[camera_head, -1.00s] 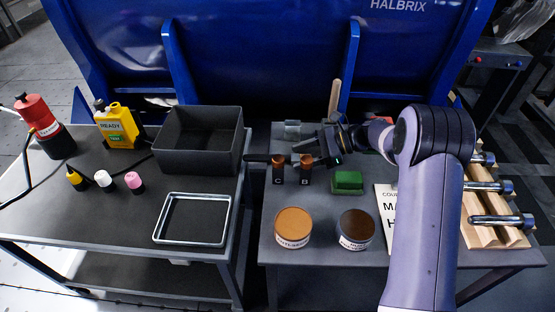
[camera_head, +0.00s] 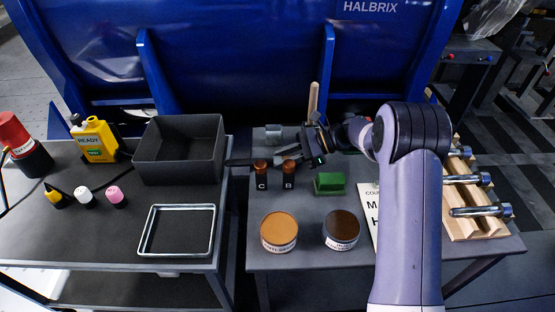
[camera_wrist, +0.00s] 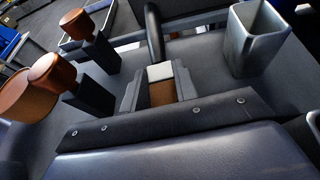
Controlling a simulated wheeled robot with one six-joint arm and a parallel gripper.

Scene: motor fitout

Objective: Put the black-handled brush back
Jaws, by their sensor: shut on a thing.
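In the wrist view the curved black handle (camera_wrist: 154,35) runs away from the jaws, with a pale band and a brown part between the fingers (camera_wrist: 160,88). An open square metal cup (camera_wrist: 258,40) stands right of the handle there; it also shows in the head view (camera_head: 273,133). A pale wooden stick (camera_head: 313,102) rises behind my gripper; its base is hidden.
A green block (camera_head: 329,184), an orange-lidded tin (camera_head: 279,232), a dark-lidded tin (camera_head: 341,230), a white sign (camera_head: 368,205) and a wooden rack with bolts (camera_head: 465,205) share this table. The left table holds a grey bin (camera_head: 150,178) and metal tray (camera_head: 146,232). A gap separates the tables.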

